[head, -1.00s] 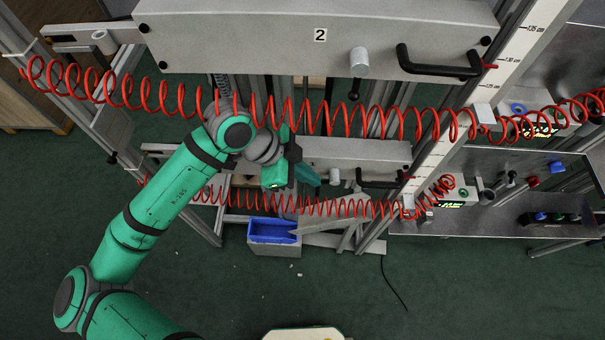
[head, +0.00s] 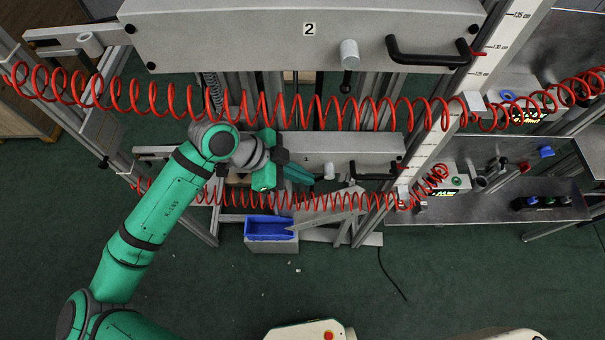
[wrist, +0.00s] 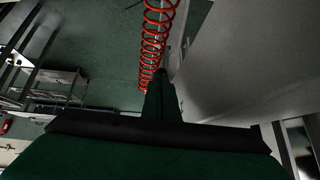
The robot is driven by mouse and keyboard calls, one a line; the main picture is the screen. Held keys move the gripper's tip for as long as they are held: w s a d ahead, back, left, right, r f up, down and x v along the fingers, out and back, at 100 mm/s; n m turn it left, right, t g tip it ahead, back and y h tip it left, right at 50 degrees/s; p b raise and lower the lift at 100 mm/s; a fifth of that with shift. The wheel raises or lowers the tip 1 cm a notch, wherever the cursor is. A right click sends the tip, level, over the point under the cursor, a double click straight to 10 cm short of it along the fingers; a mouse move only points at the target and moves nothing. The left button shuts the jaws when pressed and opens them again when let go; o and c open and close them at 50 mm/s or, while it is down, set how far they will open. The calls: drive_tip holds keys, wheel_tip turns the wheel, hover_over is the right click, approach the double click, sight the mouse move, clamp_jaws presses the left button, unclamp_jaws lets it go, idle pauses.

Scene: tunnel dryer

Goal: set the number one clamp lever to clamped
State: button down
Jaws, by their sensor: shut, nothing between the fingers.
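The lower grey panel marked 1 (head: 365,150) carries a pale round clamp hub (head: 329,171), with a black handle (head: 372,171) to its right. The clamp's lever arm cannot be made out clearly at this size. My gripper (head: 312,180) is shut and empty in front of panel 1, its teal fingers pointing right, with the tips just left of the hub. I cannot tell whether they touch it. In the wrist view the closed fingers (wrist: 160,95) point ahead along a large grey surface (wrist: 250,70) on the right; no lever shows there.
Panel 2 (head: 230,40) sits above, with its own clamp hub (head: 348,52) and black lever pointing down. Red coiled hoses cross in front of both panels; the upper one (head: 375,115) passes close to my wrist. A blue bin (head: 268,228) stands below. The green floor in front is mostly clear.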

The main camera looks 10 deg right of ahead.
idle(0.3)
drive_tip(key=a+f+v, duration=0.1)
drive_tip(key=v, duration=0.8)
drive_tip(key=shift+a+r, duration=0.25)
drive_tip(key=shift+a, duration=0.15)
drive_tip(key=shift+w, duration=0.1)
drive_tip(key=shift+a, duration=0.1)
